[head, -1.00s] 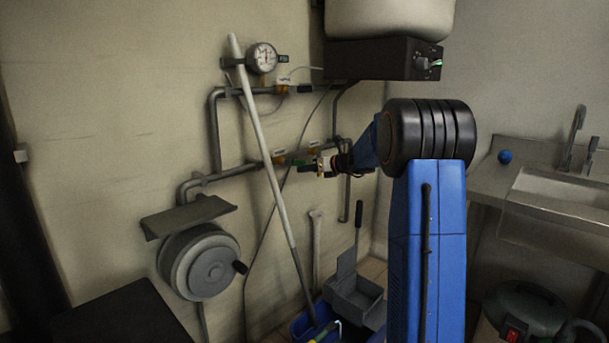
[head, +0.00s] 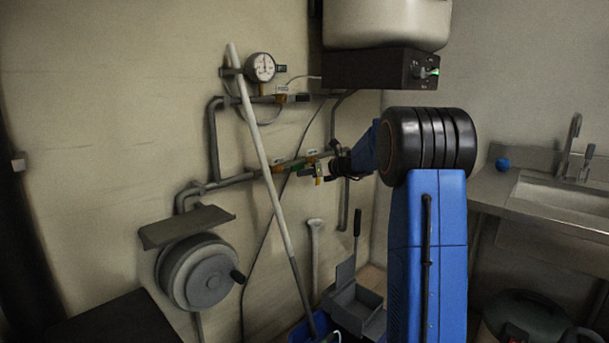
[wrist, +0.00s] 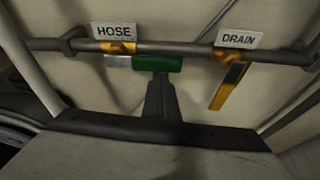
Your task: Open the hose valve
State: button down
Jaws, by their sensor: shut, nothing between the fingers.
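In the wrist view, the hose valve sits on a horizontal grey pipe under a white HOSE label (wrist: 114,32). It has a yellow body (wrist: 120,47) and a green handle grip (wrist: 157,64) with a metal piece at its left; the handle lies along the pipe. My gripper (wrist: 161,82) is shut and empty, its dark fingers just below the green grip; I cannot tell whether they touch it. In the head view the green grip (head: 297,165) is small on the lower wall pipe, with my gripper (head: 326,172) close to its right.
A drain valve with a yellow handle (wrist: 222,90) hanging down is to the right, under a DRAIN label (wrist: 238,39). A pole (head: 262,150) leans across the pipes. A gauge (head: 261,67), hose reel (head: 200,272), dark box (head: 372,68) and sink (head: 565,195) surround the area.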

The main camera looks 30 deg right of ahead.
jog(key=shift+r, duration=0.15)
jog(key=shift+r, duration=0.9)
notch_tip(320, 180, down, 6)
jog(key=r, duration=0.1)
jog(key=v, duration=0.9)
jog(key=shift+s+f, duration=0.25)
jog(key=shift+s, duration=0.25)
jog(key=s+a+f+n+g, duration=0.3)
jog(key=s+a+n+g, duration=0.3)
jog(key=s+a+n, duration=1.5)
jog(key=s+a+f+n+h, duration=0.1)
jog(key=s+f+n, duration=0.2)
jog(key=s, duration=0.7)
jog(key=s+a+f+n+g+h, duration=0.1)
jog(key=s+f+n, duration=0.3)
jog(key=s, duration=0.6)
jog(key=s+a+f+n+g+h, duration=0.1)
jog(key=s+a+f+n+h, duration=0.1)
jog(key=s, duration=0.8)
jog(key=f+n+h, duration=0.1)
jog(key=n, duration=0.1)
jog(key=shift+s+a+f+n, duration=0.2)
jog(key=shift+f+n, duration=0.2)
